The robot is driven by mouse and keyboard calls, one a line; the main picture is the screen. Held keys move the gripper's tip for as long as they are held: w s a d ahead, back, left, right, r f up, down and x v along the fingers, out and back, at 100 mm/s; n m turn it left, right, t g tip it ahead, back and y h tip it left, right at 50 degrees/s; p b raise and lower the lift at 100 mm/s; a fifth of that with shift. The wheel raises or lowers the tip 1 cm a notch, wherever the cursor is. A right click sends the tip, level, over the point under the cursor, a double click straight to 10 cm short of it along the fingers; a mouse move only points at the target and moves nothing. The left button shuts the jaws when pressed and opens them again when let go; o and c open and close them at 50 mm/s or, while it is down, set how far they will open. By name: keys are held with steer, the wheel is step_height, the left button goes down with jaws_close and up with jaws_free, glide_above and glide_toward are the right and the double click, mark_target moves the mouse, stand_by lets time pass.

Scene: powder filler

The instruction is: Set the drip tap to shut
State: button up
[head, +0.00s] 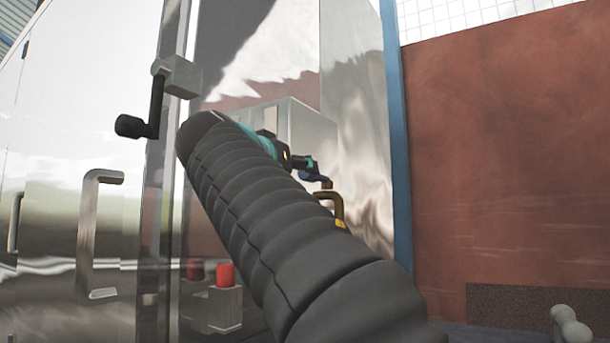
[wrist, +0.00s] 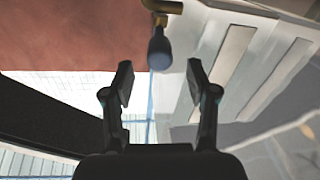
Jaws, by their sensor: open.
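The drip tap shows a brass body (wrist: 162,6) and a dark blue lever (wrist: 158,50) at the top middle of the wrist view. In that view the lever hangs down from the brass part, its end between the lines of the two fingers and just past their tips. My gripper (wrist: 158,80) is open, with nothing visible in its jaws. In the head view my gripper (head: 306,164) is beside the blue lever (head: 318,179), above the bent brass pipe (head: 335,203). My sleeved arm hides part of the machine there. I cannot tell whether a finger touches the lever.
A steel cabinet with a door handle (head: 88,235) and a black crank (head: 150,112) stands at the left. A red button (head: 225,274) sits on a grey box low beside my arm. A blue post (head: 396,150) and a red-brown wall (head: 510,150) are at the right.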

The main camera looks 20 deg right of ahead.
steer(key=shift+v, duration=2.4)
